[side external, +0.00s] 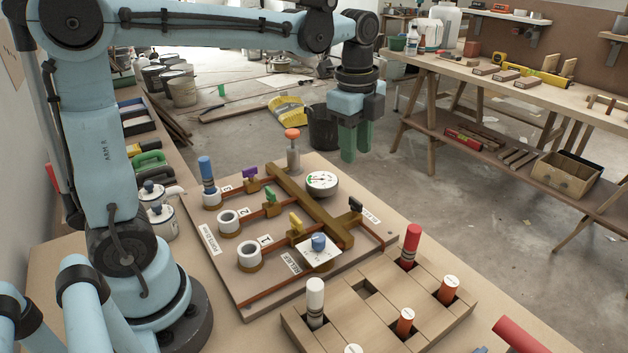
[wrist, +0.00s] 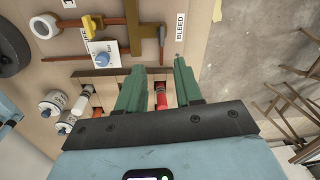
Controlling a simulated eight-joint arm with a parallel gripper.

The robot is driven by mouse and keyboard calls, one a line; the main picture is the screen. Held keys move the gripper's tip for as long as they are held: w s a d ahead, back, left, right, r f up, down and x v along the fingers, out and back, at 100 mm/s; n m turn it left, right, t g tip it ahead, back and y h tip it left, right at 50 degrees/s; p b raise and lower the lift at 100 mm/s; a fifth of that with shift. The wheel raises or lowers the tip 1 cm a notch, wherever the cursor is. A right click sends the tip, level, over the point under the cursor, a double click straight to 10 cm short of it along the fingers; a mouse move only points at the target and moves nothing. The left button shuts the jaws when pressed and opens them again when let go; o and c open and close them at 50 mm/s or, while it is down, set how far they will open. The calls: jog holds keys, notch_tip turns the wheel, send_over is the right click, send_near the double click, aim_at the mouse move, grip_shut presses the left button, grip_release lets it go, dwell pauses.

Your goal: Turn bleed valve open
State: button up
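The bleed valve (side external: 355,204) has a small black handle and sits at the right side of the pipe board, beside a white label. My gripper (side external: 355,150) hangs above and beyond the board's far right side, pointing down, well clear of the valve. Its green fingers (wrist: 158,68) are apart with nothing held between them.
The pipe board (side external: 225,270) carries a round gauge (side external: 321,182), an orange-topped post (side external: 292,136), purple, green and yellow valves, and a blue knob (side external: 318,241). A wooden block rack (side external: 370,318) with upright red and white cylinders stands in front. Air around my gripper is free.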

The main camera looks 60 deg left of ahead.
aim_at(356, 200)
jog(key=f, duration=0.4)
jog(key=w+f+m, duration=0.1)
jog(key=f, duration=0.3)
jog(key=f+m, duration=0.1)
jog(key=f, duration=0.3)
jog(key=shift+w+a+f+g, duration=0.1)
jog(key=shift+w+f+g, duration=0.1)
jog(key=shift+g, duration=0.2)
jog(key=shift+r, duration=0.1)
grip_shut()
